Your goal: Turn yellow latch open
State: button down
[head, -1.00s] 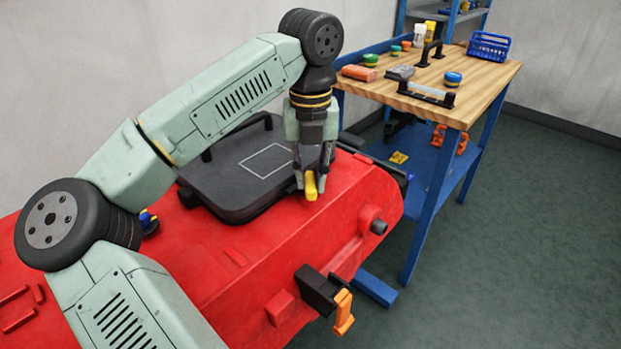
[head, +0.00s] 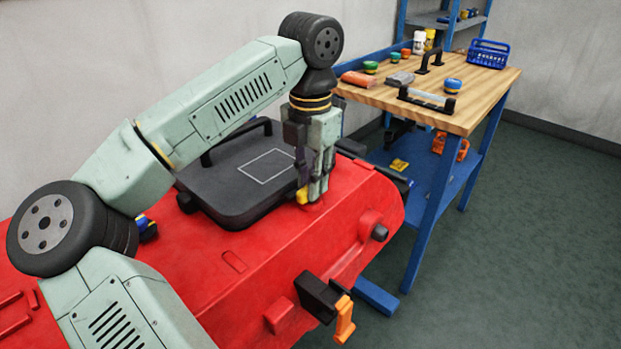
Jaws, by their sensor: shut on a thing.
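The yellow latch (head: 302,196) sits on top of the red tank (head: 215,265), at the front right edge of the dark grey lid (head: 235,200). Only a small yellow part of it shows; my fingers hide the rest. My gripper (head: 315,192) points down from above and is shut on the yellow latch. The lid lies flat and closed on the tank.
An orange lever on a black bracket (head: 343,318) sticks out of the tank's front side. A wooden-topped workbench (head: 485,90) with small jars, handles and a blue basket (head: 488,53) stands at the back right. Open green floor lies at the right.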

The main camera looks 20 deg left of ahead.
dwell(0.5)
jog(key=c, duration=1.5)
grip_release()
notch_tip(320, 180, up, 12)
jog(key=shift+r, duration=0.1)
